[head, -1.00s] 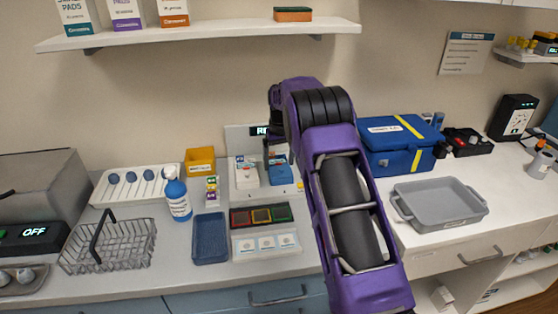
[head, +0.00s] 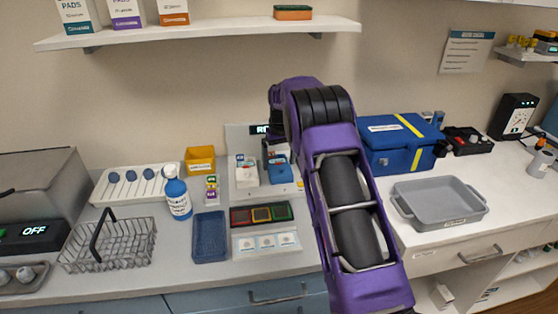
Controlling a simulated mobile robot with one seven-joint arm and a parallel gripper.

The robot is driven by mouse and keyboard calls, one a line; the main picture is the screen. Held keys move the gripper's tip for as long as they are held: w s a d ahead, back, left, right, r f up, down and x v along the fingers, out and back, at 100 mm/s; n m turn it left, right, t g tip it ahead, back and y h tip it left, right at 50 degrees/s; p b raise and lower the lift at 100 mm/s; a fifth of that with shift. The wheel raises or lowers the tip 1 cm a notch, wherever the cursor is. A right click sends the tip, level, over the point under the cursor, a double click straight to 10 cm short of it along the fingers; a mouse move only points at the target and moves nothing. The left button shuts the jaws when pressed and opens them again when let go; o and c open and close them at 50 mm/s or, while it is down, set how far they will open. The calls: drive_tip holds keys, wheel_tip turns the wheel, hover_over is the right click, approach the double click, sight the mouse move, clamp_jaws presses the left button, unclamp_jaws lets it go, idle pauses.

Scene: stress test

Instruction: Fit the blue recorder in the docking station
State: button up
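The docking station (head: 238,140) is a pale unit with a raised back panel and a dark display, at the back of the counter. The blue recorder (head: 279,173) is at its right side, below my gripper. From this angle I cannot tell whether it is fully seated. A white recorder (head: 247,173) is in the left place of the station. My gripper (head: 275,152) is just above and behind the blue recorder's top end, partly hidden by my purple arm. Its fingers are small and dark, so I cannot tell whether they are open or touch the recorder.
In front of the station lie a tray with coloured squares (head: 261,226) and a white tray (head: 240,254). A blue tray (head: 209,238), spray bottle (head: 177,196) and wire basket (head: 110,246) are to the left. A blue case (head: 400,152) and grey tub (head: 440,207) are to the right.

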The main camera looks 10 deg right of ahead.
sight(278, 162)
drive_tip(key=shift+r, duration=0.1)
drive_tip(key=shift+r+p, duration=1.1)
drive_tip(key=shift+r, duration=0.8)
drive_tip(key=shift+r, duration=0.15)
drive_tip(key=shift+r, duration=1.4)
